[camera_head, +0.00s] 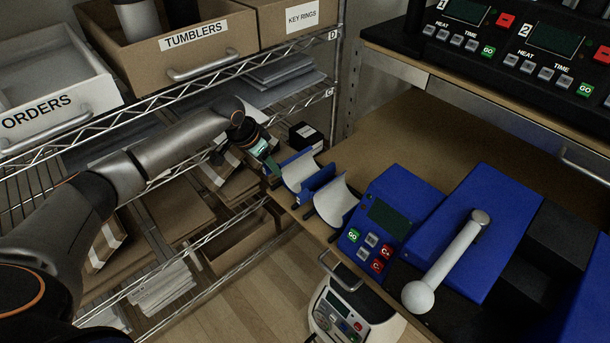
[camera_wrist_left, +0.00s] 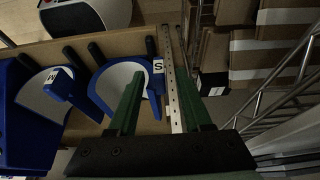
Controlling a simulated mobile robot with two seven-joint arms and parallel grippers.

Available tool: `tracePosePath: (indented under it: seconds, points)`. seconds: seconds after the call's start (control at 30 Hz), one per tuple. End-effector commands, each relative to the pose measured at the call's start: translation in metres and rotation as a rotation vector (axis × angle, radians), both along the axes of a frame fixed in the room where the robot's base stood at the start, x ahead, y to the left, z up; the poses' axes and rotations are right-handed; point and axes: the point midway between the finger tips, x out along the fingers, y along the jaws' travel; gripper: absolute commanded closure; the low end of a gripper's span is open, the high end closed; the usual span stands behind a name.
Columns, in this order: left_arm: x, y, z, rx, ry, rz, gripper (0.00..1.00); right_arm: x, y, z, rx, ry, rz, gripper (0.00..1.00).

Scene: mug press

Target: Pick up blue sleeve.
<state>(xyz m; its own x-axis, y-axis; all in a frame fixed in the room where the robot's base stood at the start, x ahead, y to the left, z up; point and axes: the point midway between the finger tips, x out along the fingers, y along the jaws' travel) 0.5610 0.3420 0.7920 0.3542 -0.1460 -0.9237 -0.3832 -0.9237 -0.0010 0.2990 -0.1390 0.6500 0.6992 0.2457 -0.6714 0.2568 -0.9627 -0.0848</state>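Two blue sleeves with white curved linings sit side by side at the left end of the wooden bench. The sleeve tagged S (camera_head: 299,171) is nearest my left gripper (camera_head: 270,160); the sleeve tagged M (camera_head: 334,201) is to its right. In the left wrist view, the S sleeve (camera_wrist_left: 103,102) is below my left gripper (camera_wrist_left: 160,85), and the M sleeve (camera_wrist_left: 30,110) is farther left. The green fingers are apart and empty. The S-tagged side shows between them; one finger overlaps the sleeve's lining in the picture. I cannot tell whether they touch. My right gripper is not in view.
A blue press (camera_head: 470,235) with a white-knobbed handle stands right of the sleeves. A wire shelf (camera_head: 200,75) with boxes is close on the left. A dark box with a white label (camera_head: 305,138) is behind the gripper. A white device (camera_head: 350,310) stands below the bench edge.

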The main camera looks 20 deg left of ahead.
Motion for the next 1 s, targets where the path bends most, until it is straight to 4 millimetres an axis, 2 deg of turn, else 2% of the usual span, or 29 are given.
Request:
tracePosePath:
  seconds: [0.03,0.43,1.0]
  points:
    - [-0.0001,0.0002,0.0001,0.0,0.0,0.0,0.57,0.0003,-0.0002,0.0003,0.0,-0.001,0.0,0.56]
    - [-0.0003,0.0003,0.0002,0.0,0.0,0.001,1.0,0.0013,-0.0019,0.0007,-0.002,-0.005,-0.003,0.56]
    - [-0.0005,0.0004,0.0001,0.0,0.001,0.001,1.0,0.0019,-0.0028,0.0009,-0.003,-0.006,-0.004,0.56]
